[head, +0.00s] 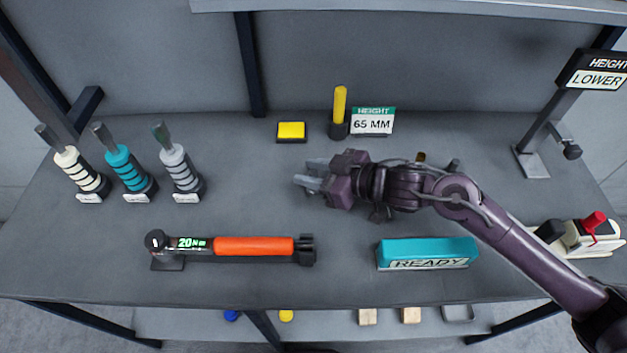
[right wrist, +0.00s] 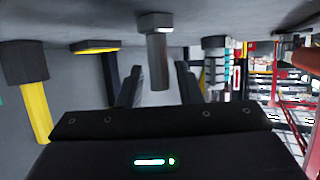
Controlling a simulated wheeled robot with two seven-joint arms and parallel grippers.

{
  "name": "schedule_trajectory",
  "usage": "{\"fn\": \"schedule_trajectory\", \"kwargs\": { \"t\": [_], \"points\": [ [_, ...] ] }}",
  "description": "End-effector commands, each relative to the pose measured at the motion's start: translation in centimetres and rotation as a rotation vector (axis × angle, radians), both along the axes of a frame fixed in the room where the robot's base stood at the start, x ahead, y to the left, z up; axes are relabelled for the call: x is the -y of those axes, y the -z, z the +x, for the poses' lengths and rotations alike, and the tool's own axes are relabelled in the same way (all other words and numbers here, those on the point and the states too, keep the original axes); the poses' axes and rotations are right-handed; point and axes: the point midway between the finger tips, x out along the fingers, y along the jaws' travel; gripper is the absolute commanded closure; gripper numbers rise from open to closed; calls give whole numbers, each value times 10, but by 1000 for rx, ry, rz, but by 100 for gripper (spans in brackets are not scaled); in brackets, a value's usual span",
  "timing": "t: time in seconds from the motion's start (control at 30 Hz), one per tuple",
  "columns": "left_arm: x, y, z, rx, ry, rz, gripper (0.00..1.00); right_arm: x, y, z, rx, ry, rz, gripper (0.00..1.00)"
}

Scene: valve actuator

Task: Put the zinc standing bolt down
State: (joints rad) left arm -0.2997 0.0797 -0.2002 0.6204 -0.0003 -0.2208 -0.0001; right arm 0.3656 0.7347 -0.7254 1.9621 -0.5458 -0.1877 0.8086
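The zinc standing bolt (right wrist: 158,58) shows in the right wrist view, which is upside down. Its hex head is against the grey bench top (head: 240,190) and its plain shank points up. My right gripper (head: 306,174) reaches leftward over the middle of the bench. In the right wrist view its two dark fingers (right wrist: 158,82) stand on either side of the shank, with a visible gap on each side. I cannot clearly pick out the bolt in the head view, where it is small among the fingers. My left gripper is out of view.
A yellow pad (head: 291,131) and yellow post (head: 339,108) with a 65 MM sign (head: 372,122) stand behind. Striped holders (head: 182,170) stand left. An orange torque wrench (head: 250,246) and teal READY block (head: 428,251) lie in front.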

Motion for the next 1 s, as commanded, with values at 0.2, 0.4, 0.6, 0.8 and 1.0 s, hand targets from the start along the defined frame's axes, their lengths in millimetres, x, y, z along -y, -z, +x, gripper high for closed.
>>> {"fn": "schedule_trajectory", "kwargs": {
  "t": [0.2, 0.4, 0.6, 0.8, 1.0],
  "points": [
    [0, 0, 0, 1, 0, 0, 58, 0, 0, 0, 0, 0, 0, 97],
    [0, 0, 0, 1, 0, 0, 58, 0, 0, 0, 1, 0, 1, 100],
    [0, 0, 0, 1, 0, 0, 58, 0, -3, 0, 1, 0, 2, 100],
    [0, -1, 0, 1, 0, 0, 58, 0, -24, 1, 5, -1, 3, 100],
    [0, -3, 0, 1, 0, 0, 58, 0, -70, 1, 10, -2, 2, 100]
  ]
}}
